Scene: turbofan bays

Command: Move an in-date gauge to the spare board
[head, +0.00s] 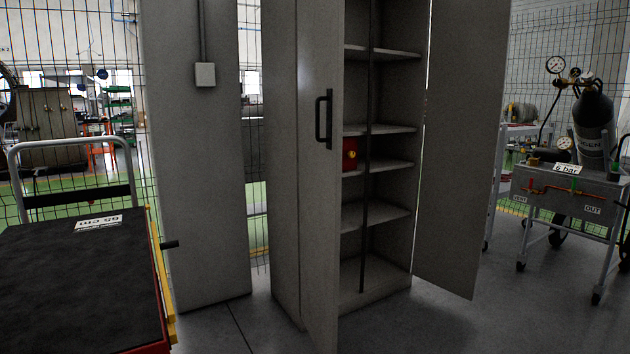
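Round white-faced gauges show at the right. One gauge (555,64) sits high beside a dark gas cylinder (593,118). Another gauge (564,143) is lower, above a grey wheeled cart (575,188) labelled "6 bar" and "OUT". Any dates on the gauges are too small to read. I cannot pick out a spare board. Neither of my grippers is in view.
A tall grey cabinet (384,284) stands open in the middle, its doors swung outward. A red box (349,154) is on one shelf. A black-topped trolley (75,285) marked "65 cm" is at left. A grey column (198,160) stands between them. Floor (450,325) is clear at lower right.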

